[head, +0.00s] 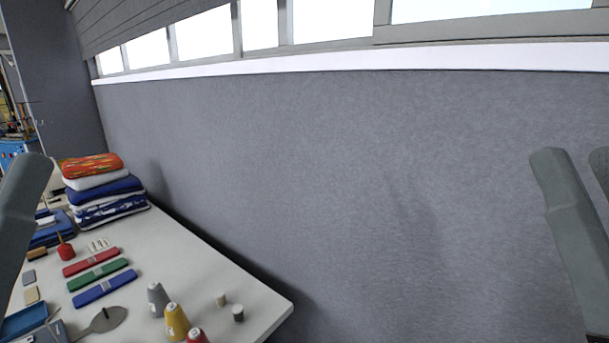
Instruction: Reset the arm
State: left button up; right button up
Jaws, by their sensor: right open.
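My right gripper (580,160) is at the right edge of the head view, raised in front of the grey wall. It is open and empty, with one grey finger in full view and the other cut off by the frame edge. A grey part of my left arm (22,205) shows at the left edge, in front of the table's left side. Whether its jaws are open or shut does not show. Both arms are apart from the objects on the table.
The white table (200,255) runs along the wall at lower left. It holds a stack of folded cloths (100,190), red, green (97,275) and blue bars, thread cones (176,322), small spools, a grey trowel-like tool (103,320) and a blue tray (25,322). The right side is clear.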

notch_tip(320, 180, up, 33)
jog(key=p, duration=3)
jog(key=shift+d+r, duration=0.1)
